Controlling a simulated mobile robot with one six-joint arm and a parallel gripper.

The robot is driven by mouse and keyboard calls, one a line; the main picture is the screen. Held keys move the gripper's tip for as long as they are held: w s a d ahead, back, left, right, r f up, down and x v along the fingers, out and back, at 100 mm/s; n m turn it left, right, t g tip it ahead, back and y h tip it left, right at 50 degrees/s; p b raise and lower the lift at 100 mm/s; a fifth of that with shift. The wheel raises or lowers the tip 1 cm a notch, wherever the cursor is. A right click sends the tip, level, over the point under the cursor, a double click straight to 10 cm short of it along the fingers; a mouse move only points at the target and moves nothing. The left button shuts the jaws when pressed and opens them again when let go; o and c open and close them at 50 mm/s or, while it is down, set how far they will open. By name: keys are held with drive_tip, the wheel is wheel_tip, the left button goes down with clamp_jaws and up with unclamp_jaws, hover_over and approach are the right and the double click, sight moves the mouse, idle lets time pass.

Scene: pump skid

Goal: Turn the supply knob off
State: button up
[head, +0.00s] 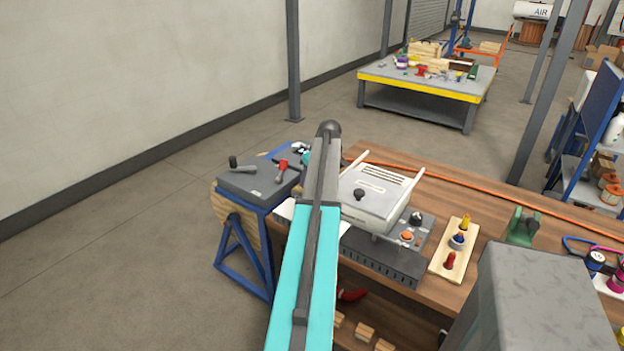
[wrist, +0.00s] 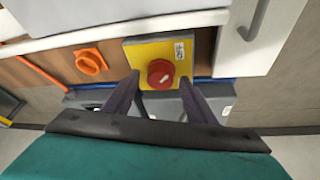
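In the wrist view a round red knob (wrist: 160,74) with a pale pointer mark sits on a yellow plate (wrist: 148,52), with a small label at the plate's upper right. My gripper (wrist: 159,80) is open, with one dark finger on each side of the red knob. I cannot tell whether the fingers touch it. An orange knob (wrist: 91,62) is on a brown surface to the left. In the head view my arm hides the red knob and most of my gripper.
A white-lidded unit (head: 375,195) stands on the wooden bench (head: 450,195), beside a board of coloured pegs (head: 454,250). A grey-topped stand (head: 258,180) with levers is left of my arm. A grey-white box edge (wrist: 130,28) lies above the yellow plate. The floor at left is clear.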

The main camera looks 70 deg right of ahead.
idle(0.3)
drive_tip(key=b+v, duration=0.2)
drive_tip(key=v, duration=1.1)
drive_tip(key=shift+r, duration=0.4)
drive_tip(key=shift+a, duration=0.1)
